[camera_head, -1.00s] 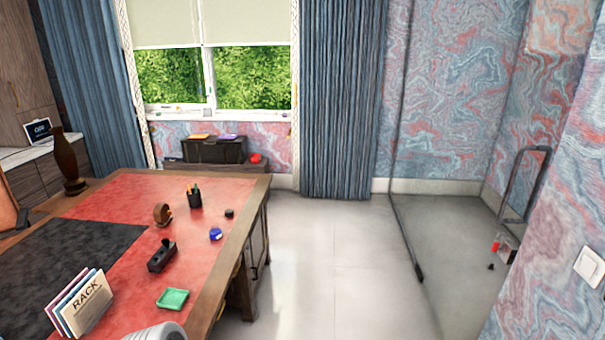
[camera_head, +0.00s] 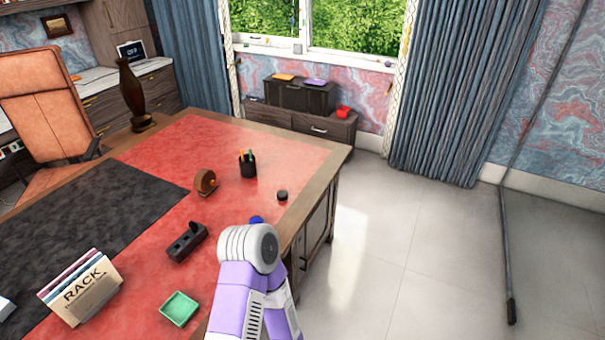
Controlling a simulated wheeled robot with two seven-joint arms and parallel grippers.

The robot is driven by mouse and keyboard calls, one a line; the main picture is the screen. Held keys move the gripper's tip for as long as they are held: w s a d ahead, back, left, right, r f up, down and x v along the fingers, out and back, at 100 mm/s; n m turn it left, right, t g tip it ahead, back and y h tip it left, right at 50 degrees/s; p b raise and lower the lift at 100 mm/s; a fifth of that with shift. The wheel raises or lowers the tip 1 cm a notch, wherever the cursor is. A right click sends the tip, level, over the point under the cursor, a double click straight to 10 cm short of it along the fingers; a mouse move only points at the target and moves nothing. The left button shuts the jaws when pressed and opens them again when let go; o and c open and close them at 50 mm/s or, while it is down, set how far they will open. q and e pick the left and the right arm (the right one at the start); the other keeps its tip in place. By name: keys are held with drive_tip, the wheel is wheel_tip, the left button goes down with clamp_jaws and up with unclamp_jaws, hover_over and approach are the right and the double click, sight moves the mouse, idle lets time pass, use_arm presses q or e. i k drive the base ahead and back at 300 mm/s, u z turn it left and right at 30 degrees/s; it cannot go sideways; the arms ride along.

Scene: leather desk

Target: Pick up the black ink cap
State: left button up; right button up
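A small round black object (camera_head: 282,196), which looks like the black ink cap, sits on the red leather near the right edge of the desk (camera_head: 340,158). It is to the right of and nearer than the black pen cup (camera_head: 247,165). A blue item (camera_head: 256,219) lies nearer to me, mostly hidden behind my arm. One of my arms, purple and white with a grey joint, reaches up from the bottom middle over the desk's right edge. Neither gripper shows, so I cannot see what they hold.
On the desk are a brown round item (camera_head: 205,182), a black box-like holder (camera_head: 187,242), a green tray (camera_head: 179,308), a file rack (camera_head: 80,288) and a brown vase (camera_head: 132,95). A chair (camera_head: 48,112) stands at left.

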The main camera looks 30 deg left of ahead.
sight(282, 195)
drive_tip(key=i, duration=2.6)
drive_tip(key=u, duration=2.8)
